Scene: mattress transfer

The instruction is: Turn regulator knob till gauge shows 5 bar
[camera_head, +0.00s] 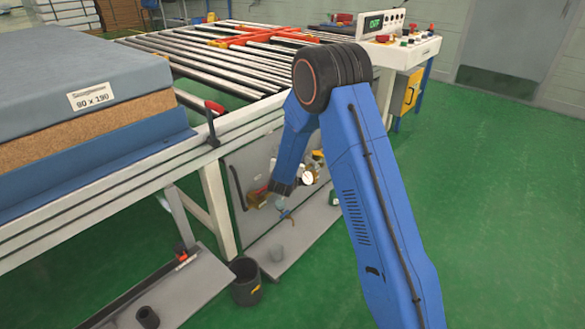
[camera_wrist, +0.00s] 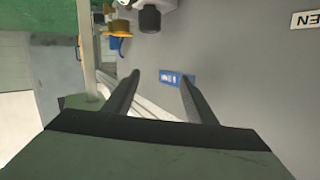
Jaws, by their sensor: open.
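The regulator group is on the grey panel under the roller table, small in the head view. Its white round gauge (camera_head: 308,178) shows, but the needle is too small to read. In the wrist view a black round knob (camera_wrist: 150,19) on a light grey body sits at the top edge, partly cut off; it looks like the regulator knob. In the head view my arm's end hides part of the panel.
A yellow fitting with a blue handle (camera_wrist: 117,32) is left of the knob. Mattresses (camera_head: 80,85) lie at left. Green floor (camera_head: 500,200) at right is clear.

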